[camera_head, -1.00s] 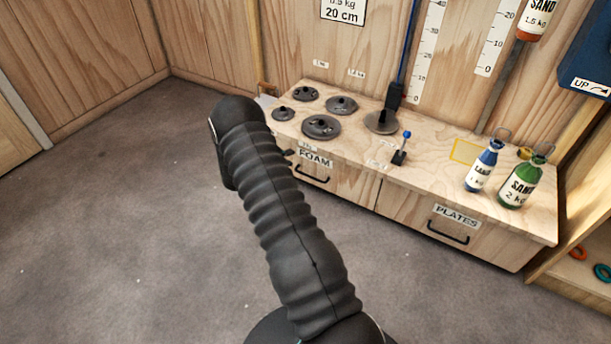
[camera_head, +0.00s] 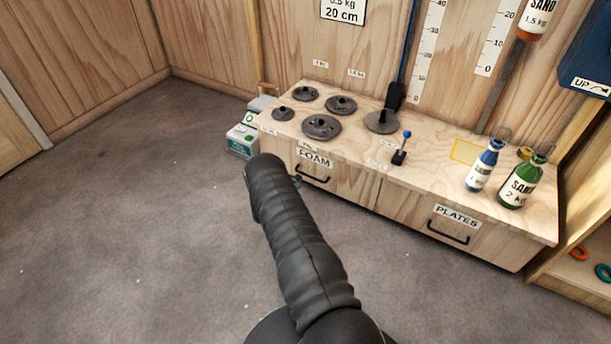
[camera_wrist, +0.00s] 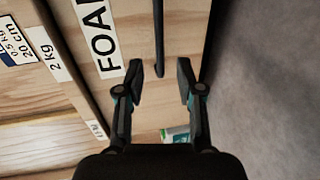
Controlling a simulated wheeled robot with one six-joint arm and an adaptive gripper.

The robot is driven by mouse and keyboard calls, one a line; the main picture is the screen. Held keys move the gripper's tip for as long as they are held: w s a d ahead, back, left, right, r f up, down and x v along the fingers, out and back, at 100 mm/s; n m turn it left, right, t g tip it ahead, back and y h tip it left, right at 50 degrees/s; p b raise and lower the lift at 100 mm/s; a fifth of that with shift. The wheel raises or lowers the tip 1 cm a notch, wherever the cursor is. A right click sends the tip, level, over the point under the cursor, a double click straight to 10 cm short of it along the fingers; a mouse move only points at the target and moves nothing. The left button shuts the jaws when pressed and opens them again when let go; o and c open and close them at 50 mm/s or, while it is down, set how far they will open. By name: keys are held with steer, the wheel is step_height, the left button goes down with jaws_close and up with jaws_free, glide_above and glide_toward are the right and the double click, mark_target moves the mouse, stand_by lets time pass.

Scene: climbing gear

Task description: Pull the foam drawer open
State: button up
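The foam drawer (camera_head: 338,180) is flush in the left half of the low wooden bench, with a FOAM label and a dark bar handle (camera_head: 312,174). In the wrist view the handle (camera_wrist: 159,45) runs up and down beside the FOAM label (camera_wrist: 100,38). My gripper (camera_wrist: 162,82) is open. Its two fingers stand apart on either side of the handle's line, and the handle's lower end shows between the fingertips. I cannot tell whether the fingers touch it. In the head view my arm hides most of the gripper.
Weight plates (camera_head: 321,127) and a small blue-knobbed lever (camera_head: 401,148) are on the bench top. Blue (camera_head: 484,166) and green (camera_head: 521,183) sand bottles stand at its right. A PLATES drawer (camera_head: 440,222) is to the right. A white-green box (camera_head: 241,141) is at the bench's left end. The floor in front is clear.

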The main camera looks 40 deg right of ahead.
mark_target(305, 174)
steer(key=x, duration=0.8)
steer(key=shift+b, duration=0.3)
jaws_close()
